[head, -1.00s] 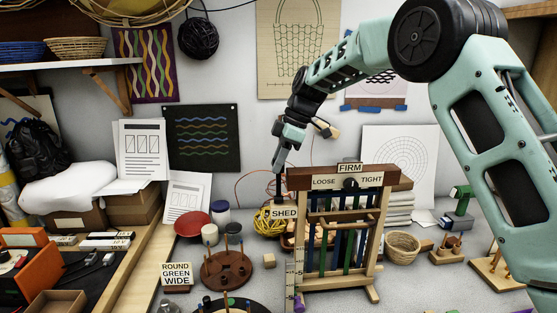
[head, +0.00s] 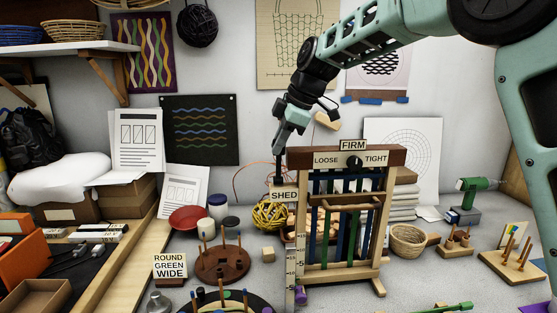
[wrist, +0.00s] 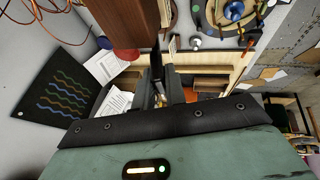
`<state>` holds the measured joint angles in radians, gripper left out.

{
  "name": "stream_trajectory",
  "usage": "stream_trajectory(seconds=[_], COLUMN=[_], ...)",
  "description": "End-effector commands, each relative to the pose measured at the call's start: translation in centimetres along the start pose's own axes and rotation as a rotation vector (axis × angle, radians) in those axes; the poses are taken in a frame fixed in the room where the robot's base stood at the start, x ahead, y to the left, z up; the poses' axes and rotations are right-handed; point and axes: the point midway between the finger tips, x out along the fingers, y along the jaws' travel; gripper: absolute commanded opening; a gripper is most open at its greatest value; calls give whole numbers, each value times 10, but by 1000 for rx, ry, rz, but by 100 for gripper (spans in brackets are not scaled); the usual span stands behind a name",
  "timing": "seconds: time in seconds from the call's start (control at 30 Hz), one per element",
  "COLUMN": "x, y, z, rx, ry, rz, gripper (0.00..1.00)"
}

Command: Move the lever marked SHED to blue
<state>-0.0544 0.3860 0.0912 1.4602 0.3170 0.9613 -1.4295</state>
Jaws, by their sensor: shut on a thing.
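A small wooden loom (head: 347,160) stands on the table with blue and green vertical strips. A SHED sign (head: 284,195) is at its left post, beside a dark upright lever (head: 278,172). My gripper (head: 280,152) is at the top of this lever, left of the loom's top beam, and shut on it. In the wrist view my gripper (wrist: 160,92) shows a dark upright piece between its fingers. No blue mark for the lever can be made out; its lower end is hidden behind the sign.
A FIRM sign with a LOOSE–TIGHT knob (head: 355,160) tops the loom. A peg disc (head: 222,264) and small basket (head: 408,240) stand nearby. Several small blocks crowd the table.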

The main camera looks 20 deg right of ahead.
Motion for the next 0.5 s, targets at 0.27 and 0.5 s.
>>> stream_trajectory(seconds=[0.27,0.5], x=[7,6], y=[-18,-26], z=[3,2], rx=[-52,-81], ry=[2,1], rz=[126,198], gripper=[0,0])
